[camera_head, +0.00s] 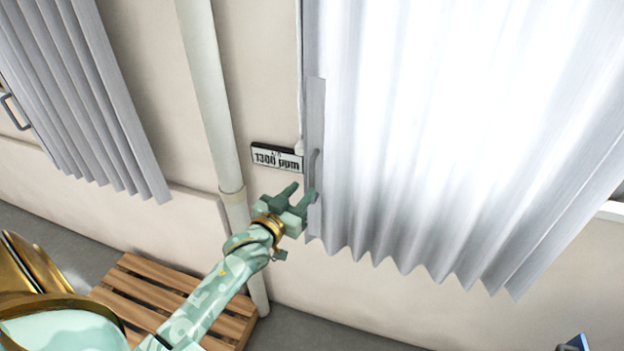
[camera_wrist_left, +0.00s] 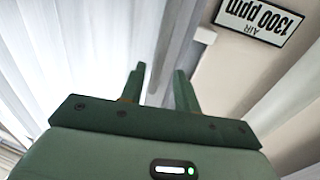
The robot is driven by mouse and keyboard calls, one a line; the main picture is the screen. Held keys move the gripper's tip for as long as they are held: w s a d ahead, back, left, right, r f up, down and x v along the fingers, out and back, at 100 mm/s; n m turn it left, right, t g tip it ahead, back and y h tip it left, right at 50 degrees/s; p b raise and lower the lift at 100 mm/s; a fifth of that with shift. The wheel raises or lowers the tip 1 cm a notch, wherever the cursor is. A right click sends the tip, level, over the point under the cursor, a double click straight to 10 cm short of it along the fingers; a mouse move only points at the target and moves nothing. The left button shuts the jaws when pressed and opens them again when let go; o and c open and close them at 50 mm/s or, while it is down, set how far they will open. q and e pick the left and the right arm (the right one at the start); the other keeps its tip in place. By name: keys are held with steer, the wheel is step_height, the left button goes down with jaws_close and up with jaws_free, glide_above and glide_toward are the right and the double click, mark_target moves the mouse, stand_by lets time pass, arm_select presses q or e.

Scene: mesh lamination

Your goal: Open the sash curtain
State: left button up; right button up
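A pale pleated sash curtain (camera_head: 430,130) hangs over a bright window on the right of the head view. Its left edge has a grey strip with a small vertical handle (camera_head: 314,165). My left gripper (camera_head: 301,190) is at the lower end of that handle, its fingers apart. In the left wrist view, the two green fingers (camera_wrist_left: 160,88) are spread with a gap between them, and the curtain (camera_wrist_left: 70,50) fills the left side. Whether the fingers touch the handle cannot be told. My right gripper is not in view.
A sign reading 1300 ppm (camera_head: 277,158) is on the wall just left of the handle. A vertical pipe (camera_head: 212,95) runs beside it. A wooden pallet (camera_head: 150,295) lies on the floor below. Another grey curtain (camera_head: 80,90) hangs at the left.

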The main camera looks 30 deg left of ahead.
mark_target(310, 182)
arm_select(q)
steer(key=w, duration=0.5)
steer(key=shift+w+a, duration=0.1)
steer(key=shift+w, duration=0.25)
jaws_close()
